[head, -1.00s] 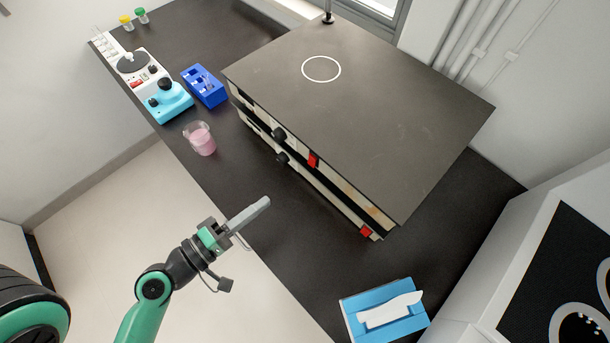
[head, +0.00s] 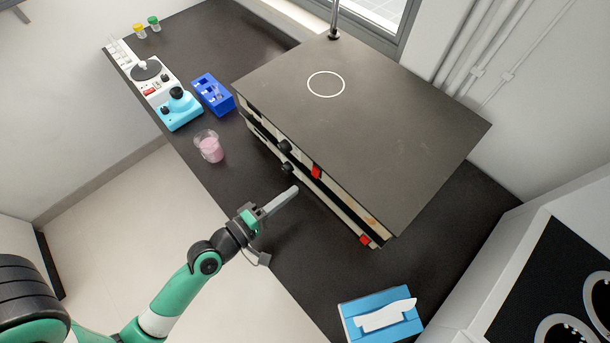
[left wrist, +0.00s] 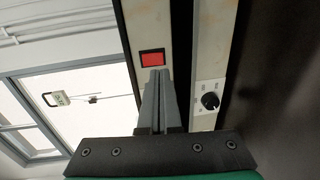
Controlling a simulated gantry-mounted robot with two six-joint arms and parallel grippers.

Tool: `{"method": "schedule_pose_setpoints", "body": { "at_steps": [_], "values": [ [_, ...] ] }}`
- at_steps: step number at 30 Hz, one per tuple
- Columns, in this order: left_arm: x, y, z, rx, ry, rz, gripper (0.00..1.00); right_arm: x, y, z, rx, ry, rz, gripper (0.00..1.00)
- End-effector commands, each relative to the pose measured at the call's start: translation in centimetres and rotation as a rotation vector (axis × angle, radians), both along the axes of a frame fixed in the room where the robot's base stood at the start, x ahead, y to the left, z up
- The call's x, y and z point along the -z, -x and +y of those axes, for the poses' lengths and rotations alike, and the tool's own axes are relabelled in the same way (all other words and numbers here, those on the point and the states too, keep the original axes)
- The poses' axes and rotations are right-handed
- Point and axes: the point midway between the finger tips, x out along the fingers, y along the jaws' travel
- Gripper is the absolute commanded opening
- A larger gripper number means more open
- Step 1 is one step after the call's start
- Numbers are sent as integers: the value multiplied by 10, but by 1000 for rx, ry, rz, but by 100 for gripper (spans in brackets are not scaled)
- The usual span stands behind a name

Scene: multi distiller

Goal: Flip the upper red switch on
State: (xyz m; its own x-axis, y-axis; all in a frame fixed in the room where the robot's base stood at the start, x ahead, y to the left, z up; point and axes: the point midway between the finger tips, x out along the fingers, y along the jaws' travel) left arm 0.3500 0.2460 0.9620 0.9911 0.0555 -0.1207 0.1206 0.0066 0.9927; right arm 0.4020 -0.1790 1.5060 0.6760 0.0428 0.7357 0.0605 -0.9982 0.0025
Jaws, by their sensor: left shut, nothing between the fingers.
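The upper red switch (head: 316,172) is on the front of the upper unit of the dark-topped stacked device (head: 390,110). A lower red switch (head: 365,240) sits nearer the device's right end. My left gripper (head: 296,190) is shut and empty, its fingers pointing at the device front, a short way from the upper switch. In the left wrist view, a red switch (left wrist: 152,57) in a dark frame lies just past the closed fingertips (left wrist: 156,72), which overlap its lower edge. I cannot tell whether they touch. My right gripper is not in view.
A black knob (left wrist: 210,101) is on the neighbouring panel, across a dark gap. A beaker of pink liquid (head: 210,148), a blue rack (head: 213,93) and a blue-and-white instrument (head: 177,106) stand left along the bench. A tissue box (head: 380,312) is at the front right.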

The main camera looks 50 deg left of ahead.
Motion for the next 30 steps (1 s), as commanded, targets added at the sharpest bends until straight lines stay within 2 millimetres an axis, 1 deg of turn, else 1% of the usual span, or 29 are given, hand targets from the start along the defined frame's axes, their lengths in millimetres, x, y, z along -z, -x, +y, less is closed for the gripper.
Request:
{"method": "schedule_pose_setpoints", "body": {
  "at_steps": [1, 3, 6, 9, 13, 22, 23, 26, 29, 30],
  "values": [
    [-2, -12, 0, 2, -2, -1, 0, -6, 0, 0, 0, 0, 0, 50],
    [1, -25, 1, 1, -1, -2, 0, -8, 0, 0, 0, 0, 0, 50],
    [3, -41, 2, 1, -2, -1, 0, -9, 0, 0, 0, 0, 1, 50],
    [7, -51, 3, 0, -1, 0, 0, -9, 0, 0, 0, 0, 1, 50],
    [7, -57, 3, -1, 1, 0, 0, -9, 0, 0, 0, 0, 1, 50],
    [8, -57, 4, -1, 1, 0, 0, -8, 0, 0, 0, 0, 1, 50],
    [9, -57, 4, -1, 1, -1, 0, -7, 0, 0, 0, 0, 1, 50],
    [14, -59, 4, -1, -1, -20, 0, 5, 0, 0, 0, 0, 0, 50],
    [22, -63, 4, 0, -3, -62, 0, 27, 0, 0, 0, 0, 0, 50],
    [11, -62, 4, 0, -3, -56, 0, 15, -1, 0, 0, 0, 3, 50]
  ]
}}
